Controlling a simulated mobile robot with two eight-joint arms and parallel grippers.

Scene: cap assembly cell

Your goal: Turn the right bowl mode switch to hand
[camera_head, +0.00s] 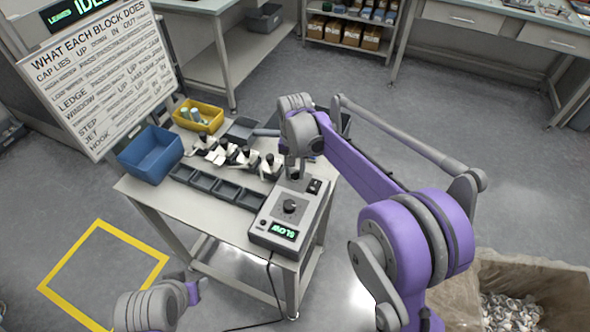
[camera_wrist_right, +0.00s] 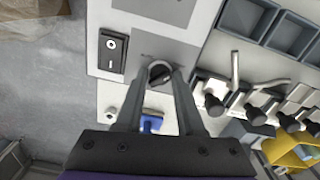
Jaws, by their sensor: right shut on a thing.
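The mode switch is a small black rotary knob (camera_wrist_right: 160,74) on the light panel of the control box (camera_wrist_right: 190,62). My right gripper (camera_wrist_right: 157,84) is shut on the knob, one finger on each side of it. The knob's pointer ridge lies at a slant; its small labels are too blurred to read. In the head view my right gripper (camera_head: 295,173) reaches down onto the far end of the control box (camera_head: 270,224), largely covering the knob. Of my left arm only a link shows at the bottom left; its gripper is out of view.
A black rocker switch (camera_head: 314,186) and a larger dial (camera_head: 290,207) sit near the gripper, above a display (camera_head: 284,231) reading SLOW. Several small levered fixtures (camera_head: 245,157) and grey trays (camera_head: 203,182) stand beside the box. A blue bin (camera_head: 150,154) and yellow bin (camera_head: 198,116) stand farther left.

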